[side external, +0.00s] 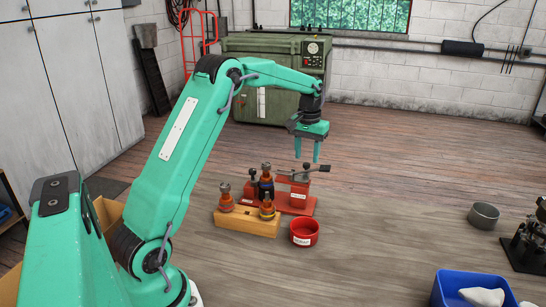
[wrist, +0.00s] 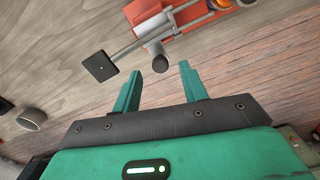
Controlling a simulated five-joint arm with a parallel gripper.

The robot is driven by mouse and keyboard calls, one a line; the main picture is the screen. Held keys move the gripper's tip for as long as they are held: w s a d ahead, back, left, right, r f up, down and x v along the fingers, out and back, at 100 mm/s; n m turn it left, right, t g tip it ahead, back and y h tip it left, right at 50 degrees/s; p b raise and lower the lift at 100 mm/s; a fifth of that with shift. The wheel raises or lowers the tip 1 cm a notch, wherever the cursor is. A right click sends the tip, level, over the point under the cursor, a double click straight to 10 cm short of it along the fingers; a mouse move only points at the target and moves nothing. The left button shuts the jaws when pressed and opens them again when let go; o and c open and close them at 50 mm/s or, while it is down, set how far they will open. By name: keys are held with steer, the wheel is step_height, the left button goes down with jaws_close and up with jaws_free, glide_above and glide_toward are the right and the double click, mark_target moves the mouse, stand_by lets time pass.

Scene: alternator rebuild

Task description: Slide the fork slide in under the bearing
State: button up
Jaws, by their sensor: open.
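The fork slide (wrist: 128,48) is a grey bar with a black square plate (wrist: 99,66) at its outer end. It lies along the top of a red fixture (side external: 300,204), and its plate (side external: 323,168) sticks out to the right in the side view. A rotor with dark and orange bands (side external: 266,186) stands at the fixture's left end. I cannot make out the bearing or whether the fork is under it. My gripper (side external: 307,159) is open and empty above and behind the fixture. In the wrist view its fingers (wrist: 160,76) point towards the fixture.
A black-capped post (wrist: 161,64) shows between my fingertips in the wrist view. A wooden block (side external: 246,222) holding rotors stands in front of the fixture. A red bin (side external: 305,232) is close on its right. A grey bowl (side external: 483,215) and blue crate (side external: 440,290) are farther right.

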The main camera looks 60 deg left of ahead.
steer(key=shift+f, duration=1.25)
jaws_close()
